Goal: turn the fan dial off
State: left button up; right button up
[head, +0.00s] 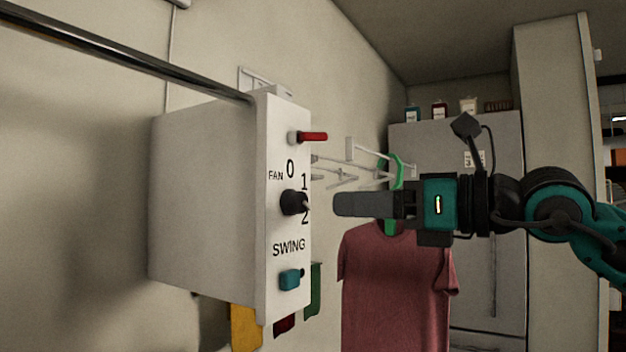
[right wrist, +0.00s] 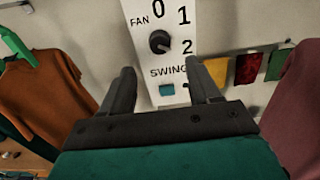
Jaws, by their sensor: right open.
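The fan dial (head: 293,203) is a round black knob on the front of a white control box (head: 205,200). The label FAN and the marks 0, 1 and 2 surround it. Its pointer seems to face the 1–2 side, nearer the 2. My right gripper (head: 337,204) is level with the dial and a short gap in front of it, pointing at it. In the right wrist view, the dial (right wrist: 159,42) shows ahead between the two spread, empty fingers (right wrist: 161,75). My left gripper is not in view.
A red lever (head: 312,136) sticks out above the dial and a teal SWING button (head: 290,279) sits below. A metal rail (head: 120,50) meets the box top. A red shirt (head: 395,285) hangs behind my right gripper. A grey fridge (head: 500,150) stands at the back.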

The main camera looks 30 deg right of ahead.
aim_at(303, 204)
jog(key=p+x, duration=0.3)
jog(key=x, duration=0.4)
jog(key=shift+s+r, duration=0.1)
jog(key=shift+w+a+p, duration=0.25)
jog(key=shift+w+p, duration=0.1)
jog(key=shift+w, duration=0.1)
jog(key=shift+c, duration=0.3)
jog(key=shift+c, duration=0.7)
jog(key=c, duration=0.8)
jog(key=shift+c, duration=0.2)
